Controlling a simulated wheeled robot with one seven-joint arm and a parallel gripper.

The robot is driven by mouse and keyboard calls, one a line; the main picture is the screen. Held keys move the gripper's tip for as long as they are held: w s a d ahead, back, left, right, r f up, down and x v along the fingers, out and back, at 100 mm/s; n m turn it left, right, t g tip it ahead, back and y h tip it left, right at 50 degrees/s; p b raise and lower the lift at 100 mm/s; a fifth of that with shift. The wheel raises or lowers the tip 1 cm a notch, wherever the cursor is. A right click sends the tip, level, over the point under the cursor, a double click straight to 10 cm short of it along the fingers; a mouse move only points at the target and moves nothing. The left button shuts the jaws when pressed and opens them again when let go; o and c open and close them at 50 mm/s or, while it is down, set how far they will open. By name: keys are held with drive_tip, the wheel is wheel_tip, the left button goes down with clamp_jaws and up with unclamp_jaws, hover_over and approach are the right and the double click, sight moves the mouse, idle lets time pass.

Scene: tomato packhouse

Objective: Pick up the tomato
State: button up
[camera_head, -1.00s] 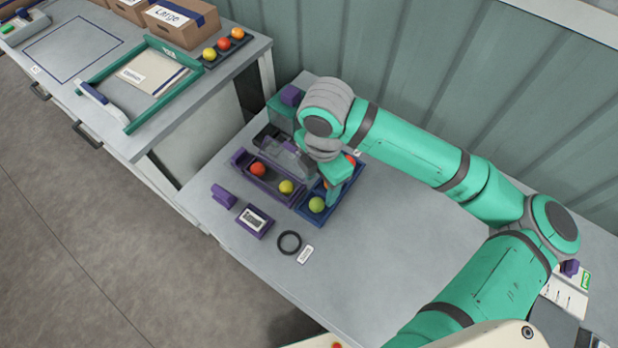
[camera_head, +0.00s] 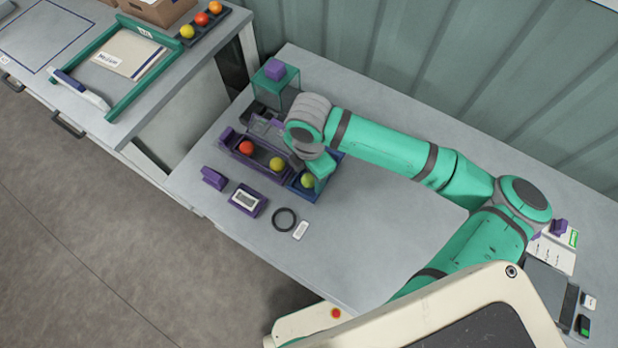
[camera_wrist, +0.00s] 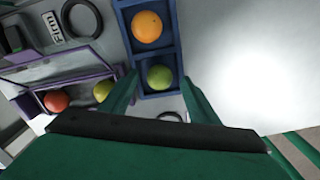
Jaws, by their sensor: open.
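A green tomato (camera_wrist: 160,77) sits in the near compartment of a blue tray (camera_wrist: 151,54); in the head view it looks yellow-green (camera_head: 307,180). An orange tomato (camera_wrist: 147,27) sits in the tray's other compartment, hidden by my arm in the head view. My gripper (camera_wrist: 158,84) is open, its fingers pointing at the green tomato, one on either side of it in the wrist view. Whether they touch it I cannot tell. In the head view my gripper (camera_head: 318,180) is over the blue tray (camera_head: 301,192).
A purple tray (camera_head: 262,169) with a red tomato (camera_head: 246,147) and a yellow tomato (camera_head: 277,164) stands just left. A purple device (camera_head: 246,200), black ring (camera_head: 284,219) and white label (camera_head: 300,230) lie nearby. A glass box (camera_head: 275,88) stands behind.

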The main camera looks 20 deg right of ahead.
drive_tip(key=shift+f, duration=0.35)
drive_tip(key=shift+c, duration=0.5)
drive_tip(key=c, duration=0.7)
drive_tip(key=shift+r, duration=0.1)
drive_tip(key=shift+c, duration=0.2)
